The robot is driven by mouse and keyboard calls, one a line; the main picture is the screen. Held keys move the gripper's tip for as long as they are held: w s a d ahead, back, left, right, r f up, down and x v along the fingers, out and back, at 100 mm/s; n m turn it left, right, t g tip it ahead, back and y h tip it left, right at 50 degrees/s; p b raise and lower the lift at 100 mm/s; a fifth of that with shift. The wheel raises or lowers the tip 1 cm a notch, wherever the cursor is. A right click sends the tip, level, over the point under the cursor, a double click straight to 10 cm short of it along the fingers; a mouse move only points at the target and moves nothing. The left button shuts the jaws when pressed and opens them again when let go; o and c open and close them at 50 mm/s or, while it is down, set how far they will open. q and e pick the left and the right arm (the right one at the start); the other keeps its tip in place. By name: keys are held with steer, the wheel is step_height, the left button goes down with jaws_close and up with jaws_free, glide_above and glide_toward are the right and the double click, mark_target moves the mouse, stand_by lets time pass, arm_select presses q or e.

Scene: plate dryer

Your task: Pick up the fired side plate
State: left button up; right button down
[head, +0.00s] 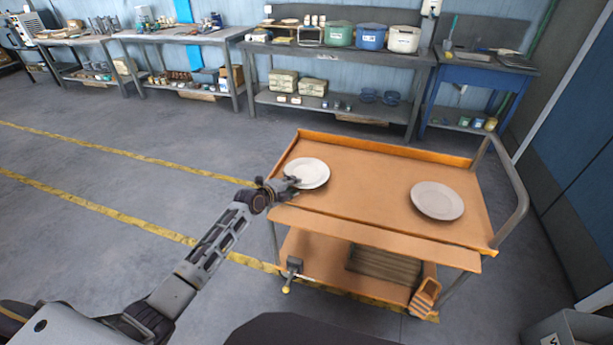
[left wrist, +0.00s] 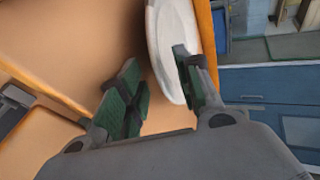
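Two round pale plates lie on the orange top of a cart (head: 370,185). The left plate (head: 309,172) is near the cart's left edge and looks whiter. The right plate (head: 437,201) looks slightly duller; I cannot tell by looks which one is the fired side plate. My left gripper (head: 292,183) is at the near-left rim of the left plate. In the left wrist view my left gripper (left wrist: 160,88) has its fingers apart, with the rim of the left plate (left wrist: 165,35) at or between them. Contact is unclear. My right gripper is out of view.
The cart has a raised back lip, a metal handle (head: 512,180) on the right and a lower shelf with a slatted item (head: 385,265). Benches with bins (head: 371,37) stand along the far wall. The cart top between the plates is clear.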

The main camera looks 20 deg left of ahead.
arm_select(q)
jaws_close()
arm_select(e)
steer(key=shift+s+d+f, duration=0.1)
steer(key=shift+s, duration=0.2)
arm_select(q)
steer(key=shift+r, duration=0.15)
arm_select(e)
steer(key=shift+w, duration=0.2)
